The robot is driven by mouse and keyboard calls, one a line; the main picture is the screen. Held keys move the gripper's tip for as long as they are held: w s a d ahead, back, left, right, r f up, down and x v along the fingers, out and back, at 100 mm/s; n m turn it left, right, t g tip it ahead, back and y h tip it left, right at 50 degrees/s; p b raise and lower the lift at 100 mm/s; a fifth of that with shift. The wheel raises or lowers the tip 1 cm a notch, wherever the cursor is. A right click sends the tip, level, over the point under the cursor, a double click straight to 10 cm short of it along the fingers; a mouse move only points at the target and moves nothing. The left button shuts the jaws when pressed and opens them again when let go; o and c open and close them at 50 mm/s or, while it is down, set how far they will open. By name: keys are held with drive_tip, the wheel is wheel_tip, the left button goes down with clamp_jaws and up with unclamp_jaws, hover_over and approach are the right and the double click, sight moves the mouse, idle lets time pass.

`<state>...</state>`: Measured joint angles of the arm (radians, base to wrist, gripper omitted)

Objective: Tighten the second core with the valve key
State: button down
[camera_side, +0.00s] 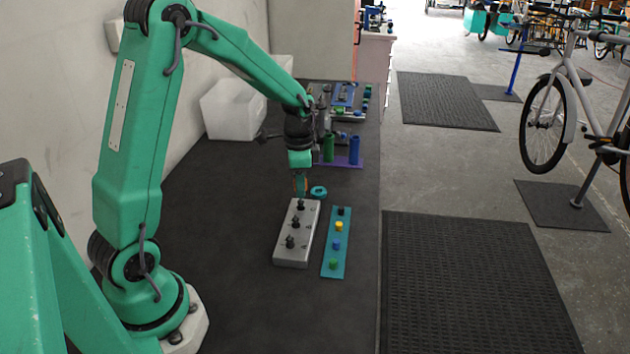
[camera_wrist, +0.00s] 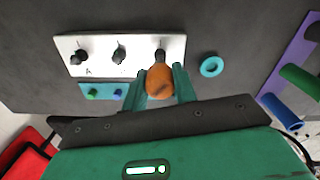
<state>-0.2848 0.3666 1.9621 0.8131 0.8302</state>
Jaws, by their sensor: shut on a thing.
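A pale metal block (camera_side: 284,256) carries three dark upright valve stems in a row. It also shows in the wrist view (camera_wrist: 70,42), where the left stem (camera_wrist: 78,57), the middle stem (camera_wrist: 119,54) and the right stem (camera_wrist: 160,55) stand in line. My gripper (camera_side: 300,190) is over the far end of the block. In the wrist view my gripper (camera_wrist: 160,85) is shut on an orange handle (camera_wrist: 160,80), seemingly the valve key. The handle is in line with the right stem; I cannot tell whether the key touches it.
A teal ring (camera_side: 318,192) lies just beyond the block. A teal strip (camera_side: 333,268) with several coloured caps lies to its right. A purple stand (camera_side: 350,162) with green and blue cylinders is further back. A white bin (camera_side: 228,112) stands by the wall. The front bench is clear.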

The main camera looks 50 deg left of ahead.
drive_tip(key=shift+f, duration=1.4)
idle(2.9)
drive_tip(key=m, duration=0.6)
drive_tip(key=shift+s, duration=0.1)
drive_tip(key=m, duration=0.6)
idle(0.4)
idle(0.3)
drive_tip(key=c, duration=1.1)
unclamp_jaws()
drive_tip(key=shift+r, duration=0.15)
drive_tip(key=n, duration=0.5)
drive_tip(key=shift+n, duration=0.4)
drive_tip(key=n, duration=0.6)
